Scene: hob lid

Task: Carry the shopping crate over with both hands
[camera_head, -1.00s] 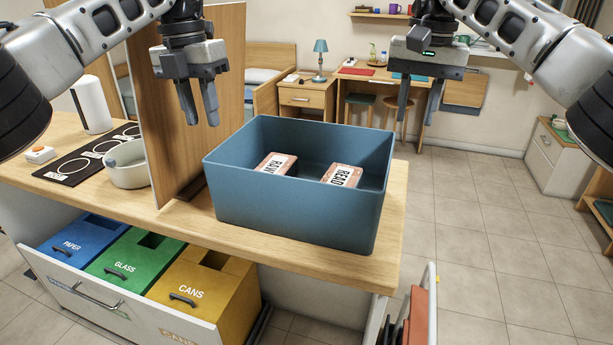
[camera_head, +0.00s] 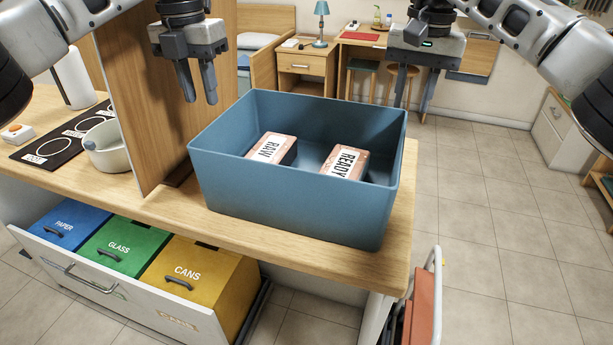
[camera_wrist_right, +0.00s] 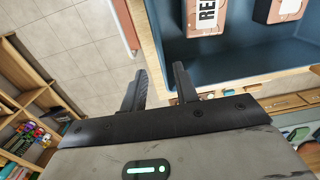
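The blue shopping crate (camera_head: 290,195) stands upright on the wooden counter. It holds two packages, one marked RAW (camera_head: 272,149) and one marked READY (camera_head: 345,162). It also shows in the right wrist view (camera_wrist_right: 215,62). My left gripper (camera_head: 198,92) is open and empty, above and just left of the crate's far left corner. My right gripper (camera_head: 413,98) is open and empty near the crate's far right corner, apart from it in the head view. In the right wrist view its fingers (camera_wrist_right: 158,88) point toward the crate's side wall; whether they touch is unclear.
The counter (camera_head: 270,243) has a wooden partition (camera_head: 160,100) left of the crate. Beyond it are a white pot (camera_head: 103,150) and a hob (camera_head: 60,140). An open drawer with paper, glass and cans bins (camera_head: 195,275) juts out below. Tiled floor (camera_head: 490,210) is clear at right.

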